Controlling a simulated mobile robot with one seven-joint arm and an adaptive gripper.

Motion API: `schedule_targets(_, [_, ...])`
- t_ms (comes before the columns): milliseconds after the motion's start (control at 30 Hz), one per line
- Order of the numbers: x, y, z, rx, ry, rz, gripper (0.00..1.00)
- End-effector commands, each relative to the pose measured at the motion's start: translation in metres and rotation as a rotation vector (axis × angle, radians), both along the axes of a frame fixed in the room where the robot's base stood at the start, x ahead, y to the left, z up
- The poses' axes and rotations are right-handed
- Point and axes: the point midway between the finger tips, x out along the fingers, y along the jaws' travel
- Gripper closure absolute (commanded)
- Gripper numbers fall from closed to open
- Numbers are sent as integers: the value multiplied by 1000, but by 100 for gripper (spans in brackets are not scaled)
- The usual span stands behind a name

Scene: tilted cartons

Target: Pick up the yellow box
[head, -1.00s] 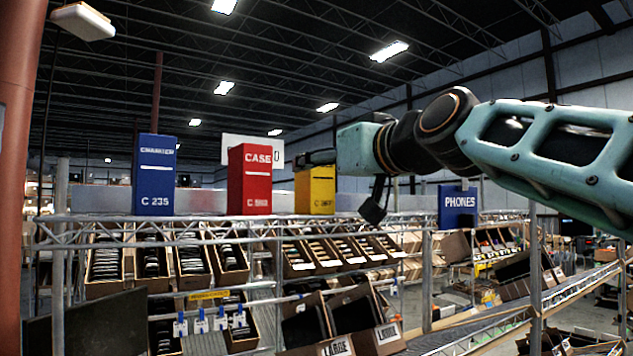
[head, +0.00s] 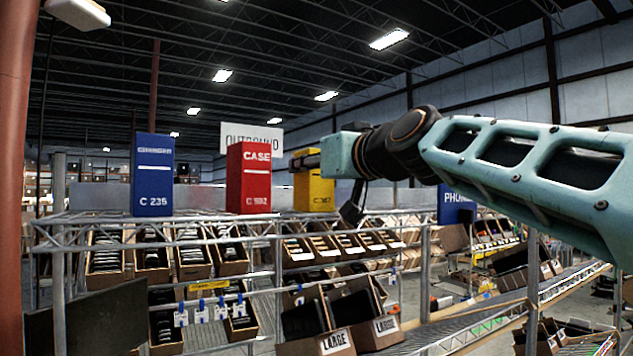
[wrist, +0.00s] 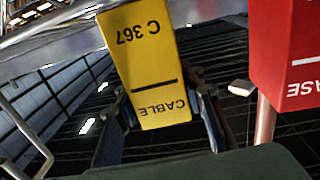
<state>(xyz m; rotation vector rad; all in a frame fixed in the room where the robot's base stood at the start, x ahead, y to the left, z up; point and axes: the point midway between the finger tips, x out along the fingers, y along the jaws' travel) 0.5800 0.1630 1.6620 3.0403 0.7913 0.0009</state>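The yellow box (head: 318,196) stands upright on the top of the metal rack in the head view, to the right of the red box. In the wrist view the yellow box (wrist: 145,60) appears upside down, with "CABLE" and "C 367" on its face. My gripper (wrist: 163,95) is open, with one finger on each side of the box in the wrist view. I cannot tell whether either finger touches it. In the head view my gripper (head: 305,161) is at the box's upper part and hides some of it.
The red CASE box (head: 249,178) stands close on the left, and it also shows in the wrist view (wrist: 290,50). A blue box (head: 153,175) stands further left. The rack (head: 200,217) holds several cartons below. A blue PHONES box (head: 456,205) is partly behind my arm.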

Motion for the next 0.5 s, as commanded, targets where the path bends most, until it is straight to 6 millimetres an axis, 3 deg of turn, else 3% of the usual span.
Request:
schedule_targets(33, [0, 0, 0, 0, 0, 0, 74])
schedule_targets(200, [0, 0, 0, 0, 1, 0, 92])
schedule_targets(500, [0, 0, 3, 0, -1, 0, 93])
